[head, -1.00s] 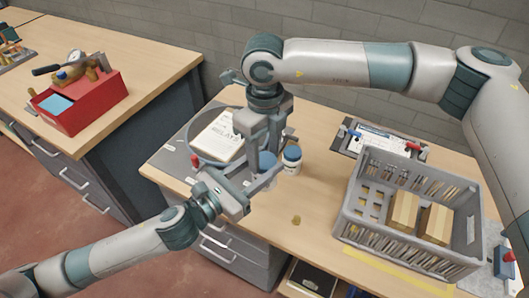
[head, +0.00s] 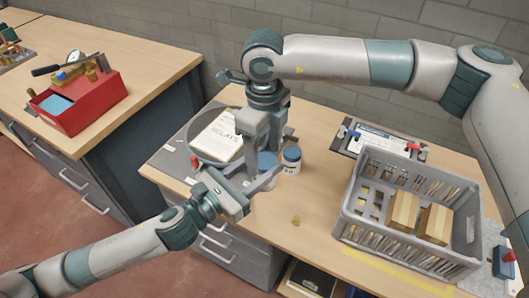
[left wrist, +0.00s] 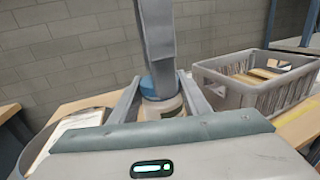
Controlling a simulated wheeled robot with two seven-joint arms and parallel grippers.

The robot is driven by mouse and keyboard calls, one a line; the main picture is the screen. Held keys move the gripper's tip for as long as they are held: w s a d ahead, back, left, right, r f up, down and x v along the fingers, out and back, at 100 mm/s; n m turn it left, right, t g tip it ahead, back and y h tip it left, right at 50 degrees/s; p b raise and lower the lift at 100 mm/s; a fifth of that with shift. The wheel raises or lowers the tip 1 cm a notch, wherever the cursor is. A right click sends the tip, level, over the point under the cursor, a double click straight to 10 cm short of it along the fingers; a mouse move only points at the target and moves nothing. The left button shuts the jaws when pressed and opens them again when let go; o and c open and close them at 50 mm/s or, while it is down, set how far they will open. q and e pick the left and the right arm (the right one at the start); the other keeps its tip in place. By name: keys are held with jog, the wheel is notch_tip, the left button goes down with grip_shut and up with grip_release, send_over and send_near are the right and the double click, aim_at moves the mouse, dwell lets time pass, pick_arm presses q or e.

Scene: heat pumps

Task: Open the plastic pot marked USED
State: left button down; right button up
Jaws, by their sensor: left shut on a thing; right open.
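A white plastic pot with a blue lid (head: 267,162) stands at the front of the workbench, partly hidden by my grippers. I cannot read its label. My left gripper (head: 262,182) comes in low from the left and is shut around the pot's body. In the left wrist view the fingers flank the pale pot (left wrist: 163,107) below its blue lid (left wrist: 157,84). My right gripper (head: 264,150) points down from above, open, its fingers at the lid. One of its fingers hides part of the lid in the left wrist view. A second blue-lidded white pot (head: 291,160) stands just right.
A grey crate (head: 347,222) with wooden blocks and small parts stands to the right. A clipboard (head: 379,140) lies behind it. A round ring and paper notes (head: 216,138) lie at left. A small brownish piece (head: 296,220) lies on clear tabletop.

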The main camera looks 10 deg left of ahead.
jog(key=shift+r, duration=1.9)
jog(key=shift+s+a, duration=0.1)
jog(key=shift+s, duration=0.05)
